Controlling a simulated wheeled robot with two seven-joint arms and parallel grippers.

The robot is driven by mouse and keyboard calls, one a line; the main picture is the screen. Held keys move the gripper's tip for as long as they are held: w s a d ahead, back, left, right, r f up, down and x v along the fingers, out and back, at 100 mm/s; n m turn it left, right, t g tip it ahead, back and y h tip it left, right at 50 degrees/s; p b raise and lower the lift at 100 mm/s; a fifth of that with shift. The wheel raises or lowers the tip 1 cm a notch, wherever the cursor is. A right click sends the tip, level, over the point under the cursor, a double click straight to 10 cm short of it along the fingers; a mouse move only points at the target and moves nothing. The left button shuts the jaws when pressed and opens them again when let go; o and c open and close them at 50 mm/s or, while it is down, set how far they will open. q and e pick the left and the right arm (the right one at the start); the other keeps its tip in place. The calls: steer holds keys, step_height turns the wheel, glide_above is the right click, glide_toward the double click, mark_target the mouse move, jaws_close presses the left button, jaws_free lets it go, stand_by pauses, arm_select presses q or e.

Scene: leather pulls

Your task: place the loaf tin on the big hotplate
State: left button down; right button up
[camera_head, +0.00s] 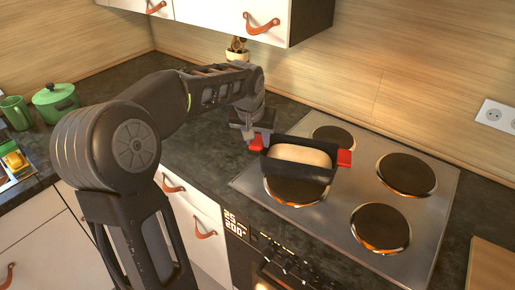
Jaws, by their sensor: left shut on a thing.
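The loaf tin (298,171) is dark with red end handles and holds a pale filling. It looks upright and level. My left gripper (259,141) is shut on its left red handle. The tin is over the front-left hotplate (295,194) and hides its back part; I cannot tell whether they touch. This front-left hotplate looks the largest of those in view. My right gripper is not in view.
The steel hob (340,236) also has a back-left hotplate (333,138), a back-right one (406,174) and a front-right one (380,228), all bare. A wooden board (491,267) lies at right. A green pot (56,102) and mug (16,113) stand far left.

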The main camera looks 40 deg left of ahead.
arm_select(q)
steer(key=shift+f, duration=1.7)
steer(key=c, duration=1)
jaws_free()
steer(key=shift+o, duration=0.2)
steer(key=shift+s, duration=0.1)
steer(key=v, duration=1.2)
steer(key=shift+b, duration=0.45)
steer(key=shift+f, duration=0.1)
